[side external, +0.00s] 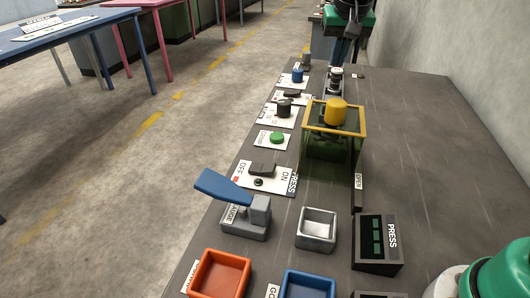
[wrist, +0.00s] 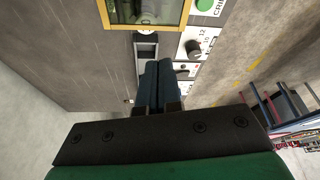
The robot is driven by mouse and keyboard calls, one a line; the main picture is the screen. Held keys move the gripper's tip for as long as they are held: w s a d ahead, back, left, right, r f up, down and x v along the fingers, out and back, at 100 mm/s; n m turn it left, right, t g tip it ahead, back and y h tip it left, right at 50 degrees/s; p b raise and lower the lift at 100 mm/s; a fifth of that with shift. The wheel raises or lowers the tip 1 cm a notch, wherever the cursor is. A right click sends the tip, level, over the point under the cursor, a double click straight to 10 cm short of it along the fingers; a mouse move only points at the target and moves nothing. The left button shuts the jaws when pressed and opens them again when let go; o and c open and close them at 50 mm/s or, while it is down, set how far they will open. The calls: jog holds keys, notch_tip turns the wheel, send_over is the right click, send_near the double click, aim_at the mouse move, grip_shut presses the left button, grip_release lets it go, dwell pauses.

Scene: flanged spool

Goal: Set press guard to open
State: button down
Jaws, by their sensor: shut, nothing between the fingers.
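The press guard (side external: 311,126) is a see-through greenish box with a yellow top frame, standing mid-bench around a yellow cylinder (side external: 336,111). In the side view, a label reading OPEN (side external: 358,181) lies on a dark strip at the guard's near end; the guard sits at the far part of that strip. The guard's yellow edge (wrist: 150,27) also shows at the top of the wrist view. My gripper (side external: 340,56) is beyond the guard, at the far end of the bench, apart from it. Its dark fingers (wrist: 158,72) are together and empty in the wrist view.
A grey spool-like part (side external: 335,77) stands between my gripper and the guard. Labelled controls line the left edge, including a green button (side external: 277,138) and a blue lever (side external: 222,187). A metal tray (side external: 317,239) and PRESS display (side external: 377,240) stand nearer. The bench's right side is clear.

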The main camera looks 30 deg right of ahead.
send_over(322, 116)
jog(key=w+d, duration=0.3)
jog(key=d, duration=0.1)
notch_tip(322, 116, down, 7)
jog(key=shift+a+r, duration=0.1)
jog(key=shift+r, duration=0.1)
jog(key=shift+s+a, duration=0.3)
jog(key=shift+s, duration=0.25)
jog(key=shift+s+a, duration=0.3)
jog(key=shift+s, duration=0.2)
jog(key=shift+s+a+r, duration=0.1)
jog(key=shift+s+a, duration=0.35)
jog(key=shift+s, duration=0.3)
jog(key=s+a, duration=0.5)
jog(key=w+d, duration=0.1)
jog(key=w, duration=0.1)
jog(key=w+d, duration=0.1)
jog(key=w, duration=0.1)
jog(key=shift+d, duration=0.2)
jog(key=v, duration=1)
